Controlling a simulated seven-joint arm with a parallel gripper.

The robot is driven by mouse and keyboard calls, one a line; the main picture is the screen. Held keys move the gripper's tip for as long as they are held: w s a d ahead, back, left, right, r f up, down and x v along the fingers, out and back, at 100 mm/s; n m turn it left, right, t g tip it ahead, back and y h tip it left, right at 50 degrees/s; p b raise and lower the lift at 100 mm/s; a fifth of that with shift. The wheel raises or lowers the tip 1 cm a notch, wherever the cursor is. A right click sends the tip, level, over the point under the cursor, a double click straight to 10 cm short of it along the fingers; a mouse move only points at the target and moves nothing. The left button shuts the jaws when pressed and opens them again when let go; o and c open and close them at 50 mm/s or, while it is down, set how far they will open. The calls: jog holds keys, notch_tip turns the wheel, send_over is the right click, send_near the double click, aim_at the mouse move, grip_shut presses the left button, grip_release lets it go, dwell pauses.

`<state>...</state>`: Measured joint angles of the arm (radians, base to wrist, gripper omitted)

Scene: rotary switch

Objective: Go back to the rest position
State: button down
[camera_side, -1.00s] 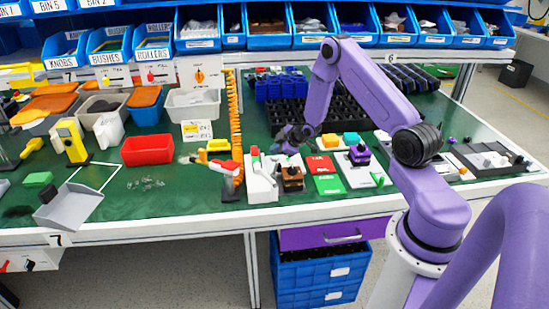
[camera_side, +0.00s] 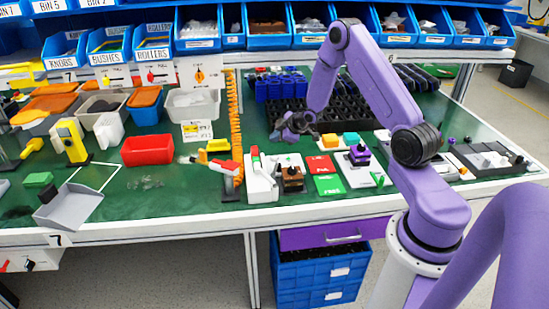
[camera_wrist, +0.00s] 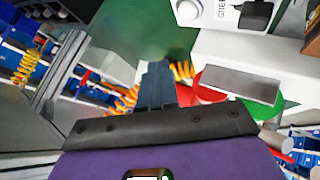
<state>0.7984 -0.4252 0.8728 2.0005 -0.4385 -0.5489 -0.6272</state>
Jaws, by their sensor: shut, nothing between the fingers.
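My gripper (camera_side: 287,132) is shut and empty, above the green bench at the middle of the side view. In the wrist view its dark fingers (camera_wrist: 158,85) are together with nothing between them. Below it in the side view stand a white fixture (camera_side: 261,184) with a red and green top part and a brown block (camera_side: 292,177) with a dark top. My gripper appears apart from both. A white plate with a purple knob (camera_side: 359,155) lies to their right. The fingertips are small and hard to make out in the side view.
A red and green mat (camera_side: 327,175) lies beside the brown block. Black trays (camera_side: 350,118) stand behind, and an orange coiled hose (camera_side: 236,125) hangs to the left. Blue bins (camera_side: 268,30) line the back. A red bin (camera_side: 147,151) stands on the left.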

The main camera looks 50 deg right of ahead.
dwell(0.4)
